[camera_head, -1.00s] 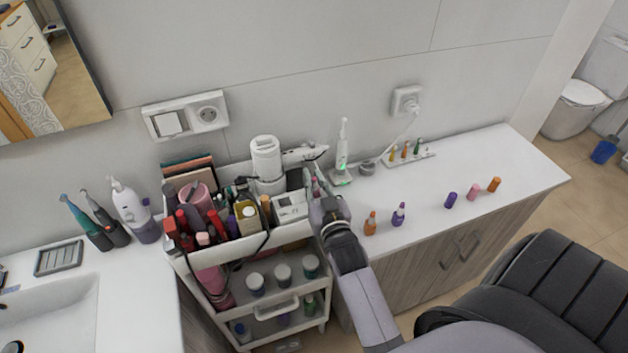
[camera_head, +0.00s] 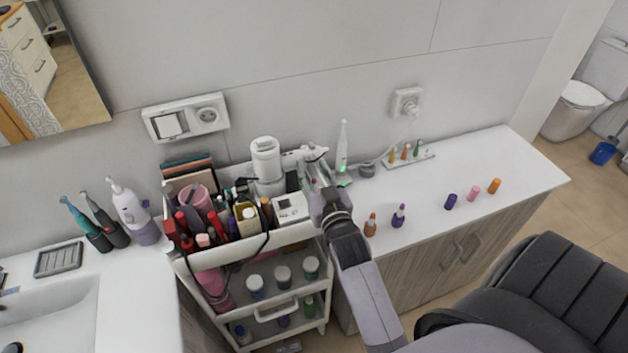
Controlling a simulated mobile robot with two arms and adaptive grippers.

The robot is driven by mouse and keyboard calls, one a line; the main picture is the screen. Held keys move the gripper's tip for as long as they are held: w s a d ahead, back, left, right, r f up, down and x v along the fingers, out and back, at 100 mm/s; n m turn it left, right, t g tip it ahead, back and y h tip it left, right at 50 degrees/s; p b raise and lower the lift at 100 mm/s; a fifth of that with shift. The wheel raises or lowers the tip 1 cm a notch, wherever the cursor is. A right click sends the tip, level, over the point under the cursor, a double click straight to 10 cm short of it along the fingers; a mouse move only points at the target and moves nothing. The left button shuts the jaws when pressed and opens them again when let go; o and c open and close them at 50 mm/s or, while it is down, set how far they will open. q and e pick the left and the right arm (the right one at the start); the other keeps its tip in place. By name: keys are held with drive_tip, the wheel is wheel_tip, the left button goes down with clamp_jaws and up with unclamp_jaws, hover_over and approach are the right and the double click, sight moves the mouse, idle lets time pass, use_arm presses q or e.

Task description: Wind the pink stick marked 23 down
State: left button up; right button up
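A small pink-red stick (camera_head: 315,186) shows beside my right gripper at the right end of the cart. It is partly hidden, and I cannot read a mark on it. My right gripper (camera_head: 313,163) is over the cart's right end, its wrist in front. The fingers are small and blurred, so I cannot tell whether they are open or shut, or hold the stick. A pink cylinder (camera_head: 473,194) stands on the counter between a purple one (camera_head: 450,201) and an orange one (camera_head: 494,186); no number is readable. My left gripper is not in view.
An orange stick (camera_head: 371,225) and a purple stick (camera_head: 398,216) stand on the counter (camera_head: 430,190), right of my arm. The crowded cart (camera_head: 290,237) is to the left. A white toothbrush (camera_head: 342,147) and a small rack (camera_head: 410,156) stand at the back.

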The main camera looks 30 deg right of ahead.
wheel_tip(320, 180, up, 6)
drive_tip(key=shift+r, duration=0.15)
idle(0.3)
